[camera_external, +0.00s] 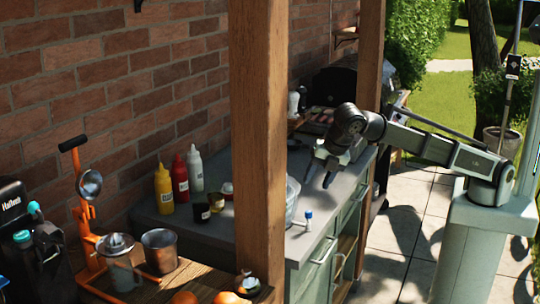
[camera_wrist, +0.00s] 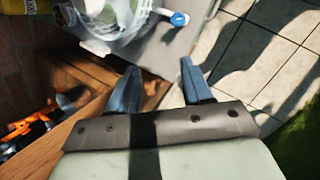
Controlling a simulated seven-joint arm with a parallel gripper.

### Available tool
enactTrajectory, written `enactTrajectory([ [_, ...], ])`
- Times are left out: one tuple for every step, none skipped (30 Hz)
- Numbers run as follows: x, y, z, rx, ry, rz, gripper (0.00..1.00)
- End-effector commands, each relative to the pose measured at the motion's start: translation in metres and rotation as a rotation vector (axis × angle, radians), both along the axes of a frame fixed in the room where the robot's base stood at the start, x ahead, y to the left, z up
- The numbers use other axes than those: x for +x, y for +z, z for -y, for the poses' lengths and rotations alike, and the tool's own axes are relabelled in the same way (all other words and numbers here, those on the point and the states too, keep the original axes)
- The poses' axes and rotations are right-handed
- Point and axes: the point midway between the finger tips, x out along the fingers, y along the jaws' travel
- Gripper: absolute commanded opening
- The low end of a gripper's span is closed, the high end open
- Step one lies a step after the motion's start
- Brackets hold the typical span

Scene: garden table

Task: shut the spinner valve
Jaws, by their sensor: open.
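A small white piece with a blue round top (camera_external: 308,216) stands near the front edge of the grey counter. In the wrist view its blue disc (camera_wrist: 178,18) is near the top, with a white stem toward a clear bowl (camera_wrist: 118,28). This looks like the spinner valve, though its name cannot be confirmed. The clear bowl (camera_external: 291,203) is partly hidden by the wooden post in the external view. My gripper (camera_external: 321,174) is above the counter, above and behind the blue-topped piece. In the wrist view my gripper (camera_wrist: 160,68) is open, with nothing between its fingers.
A wooden post (camera_external: 258,130) stands in front of the counter. Yellow (camera_external: 163,188), red (camera_external: 180,178) and white (camera_external: 195,168) bottles stand by the brick wall. An orange press (camera_external: 85,215) and a metal cup (camera_external: 159,252) are on the wooden table. Paving (camera_external: 395,235) lies right of the counter.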

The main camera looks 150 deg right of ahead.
Motion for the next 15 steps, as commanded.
enactTrajectory([
  [0.001,0.0,0.0,-0.006,-0.031,0.028,0.5],
  [0.002,-0.001,0.0,-0.009,-0.052,0.045,0.5],
  [0.004,-0.001,0.0,-0.013,-0.078,0.07,0.5],
  [0.005,-0.001,0.0,-0.015,-0.097,0.088,0.5],
  [0.006,-0.001,0.0,-0.018,-0.117,0.105,0.5],
  [0.007,-0.001,0.0,-0.022,-0.145,0.129,0.5],
  [0.008,-0.002,0.0,-0.025,-0.163,0.148,0.5],
  [0.009,-0.002,-0.001,-0.025,-0.182,0.167,0.5],
  [0.01,-0.003,-0.002,-0.027,-0.21,0.192,0.5],
  [0.011,-0.003,-0.002,-0.028,-0.229,0.211,0.5],
  [0.012,-0.003,-0.002,-0.029,-0.248,0.23,0.5],
  [0.012,-0.004,-0.003,-0.029,-0.275,0.254,0.5],
  [0.012,-0.004,-0.004,-0.03,-0.295,0.275,0.5],
  [0.013,-0.005,-0.005,-0.03,-0.314,0.295,0.5],
  [0.013,-0.005,-0.006,-0.029,-0.34,0.32,0.5],
])
